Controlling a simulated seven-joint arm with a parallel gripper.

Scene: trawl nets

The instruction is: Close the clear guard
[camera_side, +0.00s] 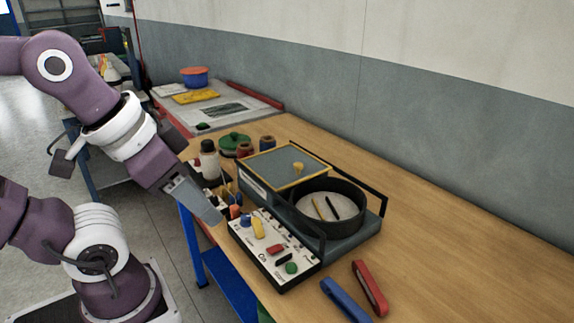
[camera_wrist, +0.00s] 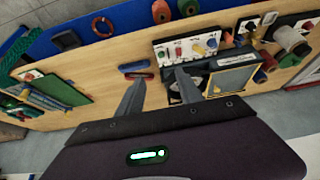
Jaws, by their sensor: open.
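The clear guard (camera_side: 272,163) is a flat pane with a yellow edge and a yellow knob (camera_side: 298,167) on top. It lies to the left of and behind a round black-walled tub (camera_side: 349,224), overlapping little of it. The tub's pale floor is exposed, with a yellow and a black stick on it. The guard also shows in the wrist view (camera_wrist: 232,80), right of my fingers; one finger partly hides the tub there. My gripper (camera_side: 218,217) is open and empty, left of the guard beside the panel. Its two fingers stand apart in the wrist view (camera_wrist: 160,76).
A white control panel (camera_side: 268,262) with coloured knobs and switches stands before the tub. Dark rails (camera_side: 378,203) flank the tub. A blue handle (camera_side: 345,301) and a red handle (camera_side: 370,287) lie in front. Bottle and spools stand behind my gripper. The table's right side is clear.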

